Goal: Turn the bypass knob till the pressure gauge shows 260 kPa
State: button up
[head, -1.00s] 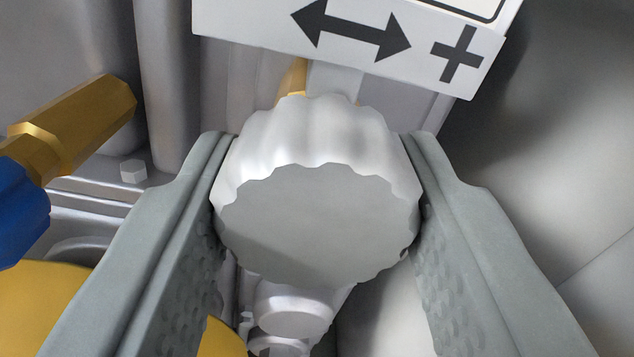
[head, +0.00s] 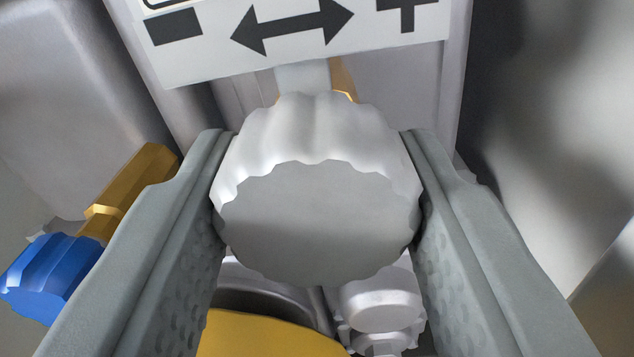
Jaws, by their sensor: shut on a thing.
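The bypass knob (head: 317,225) is a grey-white fluted knob with a flat round face, in the middle of the head view. My gripper (head: 312,150) is shut on it, one finger against its left side and one against its right. A white sign (head: 300,52) behind and above the knob carries a double-headed arrow, a minus mark at left and a plus mark at right. The sign's top is cut off by the picture edge. The pressure gauge is not in view, so its reading cannot be told.
A brass fitting (head: 130,190) with a blue cap (head: 45,275) lies to the left, close to my left finger. A yellow part (head: 265,338) and a pale grey fitting (head: 382,305) sit below the knob. Grey casing walls stand close on both sides.

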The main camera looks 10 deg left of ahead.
jog(key=o, duration=1)
jog(key=shift+c, duration=0.2)
jog(key=s+d, duration=0.1)
jog(key=s, duration=1.6)
jog(key=shift+s+d, duration=0.2)
jog(key=shift+s, duration=0.1)
